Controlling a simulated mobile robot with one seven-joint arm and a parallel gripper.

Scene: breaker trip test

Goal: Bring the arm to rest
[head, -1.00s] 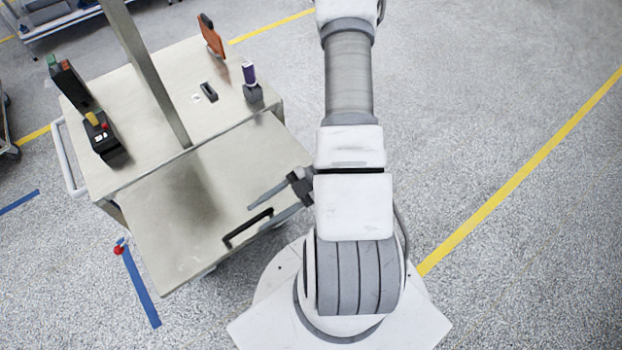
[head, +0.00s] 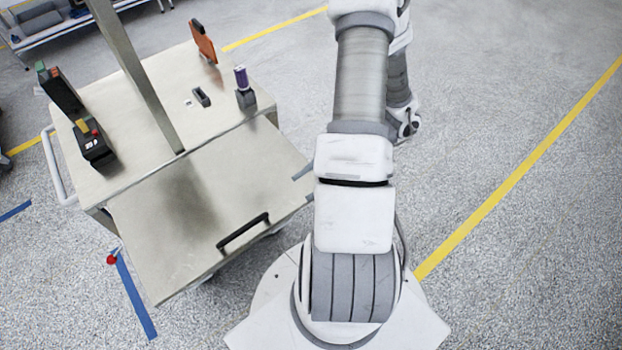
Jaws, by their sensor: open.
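My arm rises from my white base at the lower right of the head view, and its links run up to the top edge. My gripper (head: 303,172) is mostly hidden behind my arm. Only its grey finger ends show at the arm's left side, by the right edge of the cart's lower panel (head: 165,245). The fingers are apart, and nothing shows between them.
A metal post (head: 135,70) rises there. The floor at right is clear.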

